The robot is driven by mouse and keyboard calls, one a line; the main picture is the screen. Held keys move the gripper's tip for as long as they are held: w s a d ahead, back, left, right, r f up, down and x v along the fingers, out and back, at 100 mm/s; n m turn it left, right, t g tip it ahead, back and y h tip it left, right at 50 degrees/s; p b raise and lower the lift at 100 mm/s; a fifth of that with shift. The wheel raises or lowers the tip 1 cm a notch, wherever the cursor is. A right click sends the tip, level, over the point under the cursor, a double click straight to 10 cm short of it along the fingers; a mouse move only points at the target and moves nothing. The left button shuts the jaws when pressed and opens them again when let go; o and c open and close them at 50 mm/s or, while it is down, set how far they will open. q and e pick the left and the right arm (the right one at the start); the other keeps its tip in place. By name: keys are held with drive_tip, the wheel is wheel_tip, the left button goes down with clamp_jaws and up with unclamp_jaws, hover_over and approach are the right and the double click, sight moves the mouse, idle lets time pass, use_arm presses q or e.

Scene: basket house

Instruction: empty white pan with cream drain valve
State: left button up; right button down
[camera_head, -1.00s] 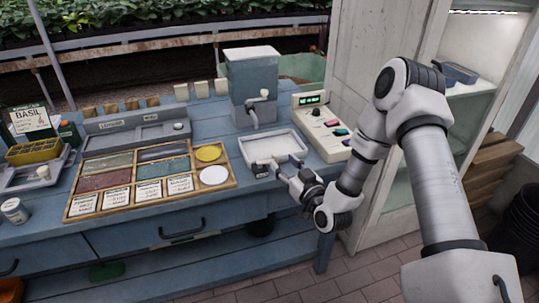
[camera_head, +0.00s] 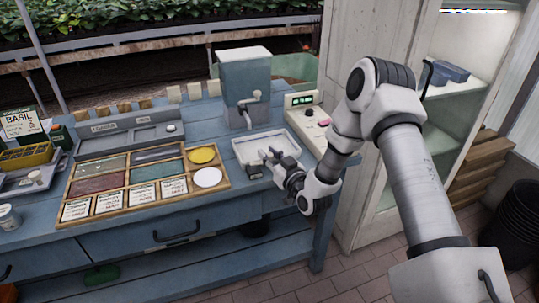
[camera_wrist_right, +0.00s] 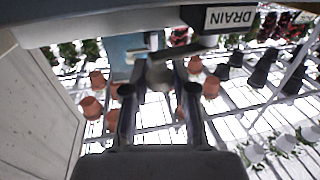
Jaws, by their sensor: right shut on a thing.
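The white pan (camera_head: 243,150) is a shallow rectangular tray near the right end of the blue bench. My right gripper (camera_head: 271,158) is at its front right part, covering some of it in the head view. I cannot see whether the pan holds anything. My left gripper is out of view.
A blue-grey hopper with a crank (camera_head: 246,80) stands behind the pan. A cream control box (camera_head: 303,112) is to its right, and a wooden sorting tray (camera_head: 143,178) to its left. A pale cabinet (camera_head: 385,200) stands close to the right arm.

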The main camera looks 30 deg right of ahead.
drive_tip(key=shift+w+d+r+n+y, duration=0.15)
drive_tip(key=shift+n+y, duration=0.2)
drive_tip(key=shift+y, duration=0.2)
drive_tip(key=shift+w+d+f+n+y, duration=0.15)
drive_tip(key=shift+n+y, duration=0.2)
drive_tip(key=shift+y, duration=0.2)
drive_tip(key=shift+w+a+r+n+y, duration=0.1)
drive_tip(key=shift+w+a+n+y, duration=0.1)
drive_tip(key=shift+n+y, duration=0.45)
drive_tip(key=c, duration=1)
unclamp_jaws()
drive_tip(key=shift+o, duration=0.2)
drive_tip(key=shift+s, duration=0.1)
drive_tip(key=s+d, duration=0.2)
drive_tip(key=s, duration=0.9)
drive_tip(key=shift+s, duration=0.3)
